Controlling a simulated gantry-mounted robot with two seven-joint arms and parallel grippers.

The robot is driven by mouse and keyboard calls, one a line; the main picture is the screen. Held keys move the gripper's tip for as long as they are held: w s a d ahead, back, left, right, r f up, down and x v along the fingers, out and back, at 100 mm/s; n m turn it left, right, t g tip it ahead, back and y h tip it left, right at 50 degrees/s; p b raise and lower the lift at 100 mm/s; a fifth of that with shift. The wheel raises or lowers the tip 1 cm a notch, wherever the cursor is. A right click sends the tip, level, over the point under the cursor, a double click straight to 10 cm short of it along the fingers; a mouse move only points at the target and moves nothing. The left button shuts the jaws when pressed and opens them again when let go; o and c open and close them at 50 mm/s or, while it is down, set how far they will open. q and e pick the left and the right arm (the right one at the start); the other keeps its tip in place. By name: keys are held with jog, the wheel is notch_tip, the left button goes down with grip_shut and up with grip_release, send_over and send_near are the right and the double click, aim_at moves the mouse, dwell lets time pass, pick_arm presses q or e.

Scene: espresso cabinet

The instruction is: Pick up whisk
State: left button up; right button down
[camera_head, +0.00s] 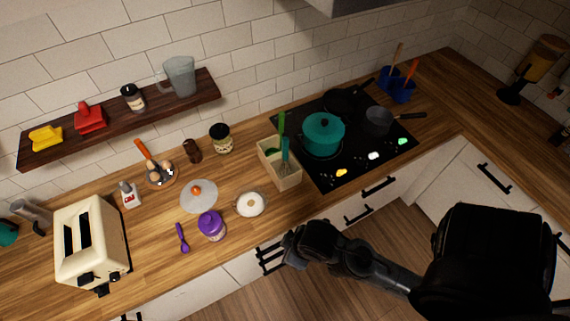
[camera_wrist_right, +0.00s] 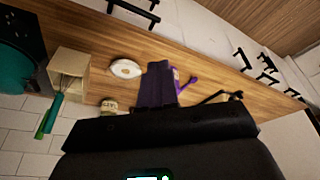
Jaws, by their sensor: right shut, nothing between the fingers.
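The whisk (camera_head: 285,160), with a teal handle and thin wires, stands tilted in an open wooden utensil box (camera_head: 288,182) left of the cooktop. A green utensil (camera_head: 281,125) shares the box. In the right wrist view the whisk (camera_wrist_right: 57,104) and box (camera_wrist_right: 70,61) are at the left, upside down. My right gripper (camera_head: 291,249) is in front of the counter edge, below and apart from the box. It is shut and empty; its dark fingers (camera_wrist_right: 158,82) show in the wrist view. My left gripper is not in view.
A black cooktop (camera_head: 345,165) with a teal pot (camera_head: 322,130) lies right of the box. A white round item (camera_head: 250,204), a purple jar (camera_head: 211,225) and a glass lid (camera_head: 198,197) stand left of it. A cream toaster (camera_head: 91,240) is farther left. Drawer handles line the front.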

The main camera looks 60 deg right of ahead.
jog(key=c, duration=1.8)
grip_release()
jog(key=o, duration=1)
jog(key=shift+c, duration=0.2)
jog(key=shift+d, duration=0.1)
